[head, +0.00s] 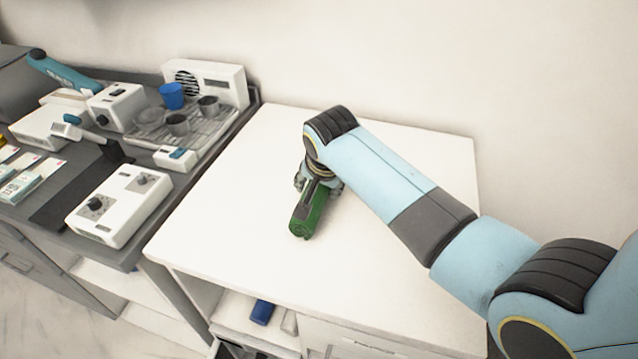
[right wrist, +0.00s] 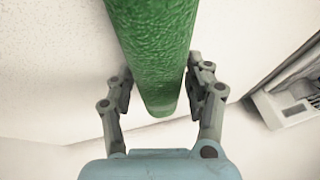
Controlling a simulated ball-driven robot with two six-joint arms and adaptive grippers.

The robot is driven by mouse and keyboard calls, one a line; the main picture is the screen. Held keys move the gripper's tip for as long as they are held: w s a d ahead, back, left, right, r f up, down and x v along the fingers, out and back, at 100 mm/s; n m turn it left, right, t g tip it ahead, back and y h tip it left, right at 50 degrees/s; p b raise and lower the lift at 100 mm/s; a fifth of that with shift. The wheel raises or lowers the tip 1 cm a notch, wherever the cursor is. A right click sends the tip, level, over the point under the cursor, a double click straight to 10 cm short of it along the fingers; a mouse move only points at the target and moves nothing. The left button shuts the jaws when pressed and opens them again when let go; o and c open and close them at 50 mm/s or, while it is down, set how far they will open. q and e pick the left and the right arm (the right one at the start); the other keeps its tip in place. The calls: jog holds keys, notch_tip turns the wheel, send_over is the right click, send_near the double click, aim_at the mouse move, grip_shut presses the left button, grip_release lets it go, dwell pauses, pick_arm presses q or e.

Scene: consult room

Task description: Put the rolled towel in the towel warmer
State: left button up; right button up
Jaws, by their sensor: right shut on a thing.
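The rolled towel (head: 305,219) is green. It is held above or at the white cabinet top (head: 250,185); I cannot tell whether it touches. My right gripper (head: 318,184) comes from the right and is shut on it. In the right wrist view the towel (right wrist: 155,45) runs lengthwise between the two fingers of the gripper (right wrist: 163,92), which press on its sides. The gripper partly hides the towel in the head view. My left gripper is not in view. I cannot pick out a towel warmer for certain in either view.
The white top around the towel is clear. Left of it, a dark counter (head: 150,222) bears a white box with knobs (head: 118,204), a wire rack (head: 150,138) with cups, and a white grilled unit (head: 228,84). Below the top, an open shelf holds a blue item (head: 262,312).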

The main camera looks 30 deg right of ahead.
jog(key=shift+f, duration=0.1)
jog(key=o, duration=1.1)
jog(key=shift+o, duration=0.4)
